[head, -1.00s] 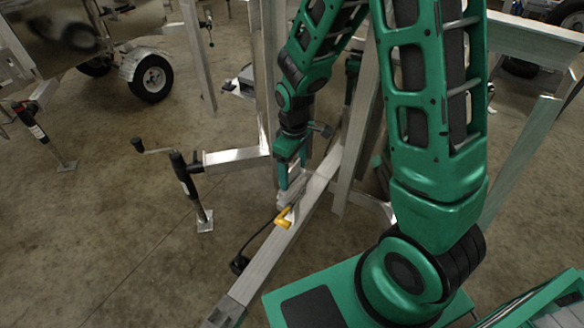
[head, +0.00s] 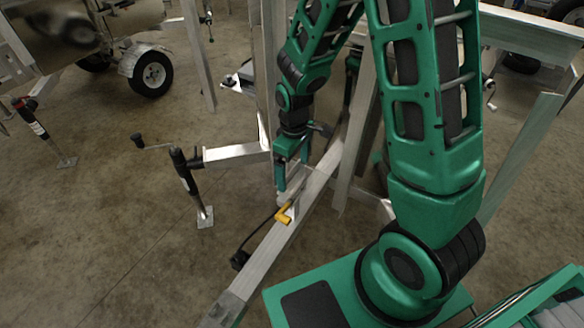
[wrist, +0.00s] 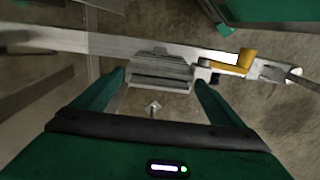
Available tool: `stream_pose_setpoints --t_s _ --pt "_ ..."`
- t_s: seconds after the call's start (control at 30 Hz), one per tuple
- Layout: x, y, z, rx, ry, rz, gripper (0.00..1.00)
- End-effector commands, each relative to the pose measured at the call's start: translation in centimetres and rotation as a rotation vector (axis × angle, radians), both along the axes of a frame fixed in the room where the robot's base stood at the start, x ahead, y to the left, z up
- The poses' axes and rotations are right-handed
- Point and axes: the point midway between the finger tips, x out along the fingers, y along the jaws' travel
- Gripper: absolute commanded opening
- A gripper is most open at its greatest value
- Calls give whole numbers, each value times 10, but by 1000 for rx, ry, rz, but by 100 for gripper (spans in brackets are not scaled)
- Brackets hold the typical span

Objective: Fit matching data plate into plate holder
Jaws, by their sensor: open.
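My gripper (head: 289,190) points down over the trailer's aluminium beam (head: 262,252). Its green fingers are apart in the wrist view (wrist: 163,88). A grey stepped metal piece (wrist: 160,70), perhaps the plate holder, sits against the beam between and just beyond the fingertips. I see no clear gap or contact between it and the fingers. It also shows, small and pale, below the gripper in the head view (head: 290,199). I cannot make out a separate data plate or any markings.
A yellow angled fitting (head: 284,215) with a black cable is on the beam, close to the right finger in the wrist view (wrist: 237,63). A jack (head: 188,180) stands left of the beam. Another trailer wheel (head: 153,71) is at back left. Floor at left is open.

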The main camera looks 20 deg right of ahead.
Motion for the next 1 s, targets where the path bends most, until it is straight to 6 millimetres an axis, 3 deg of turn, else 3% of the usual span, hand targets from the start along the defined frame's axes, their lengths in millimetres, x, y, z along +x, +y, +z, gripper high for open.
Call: stream_pose_setpoints --t_s 0.17,0.7,1.0 --pt "1 0 13 1 -3 0 92" --pt "2 0 97 1 -3 0 92" --pt "1 0 107 0 1 0 92"
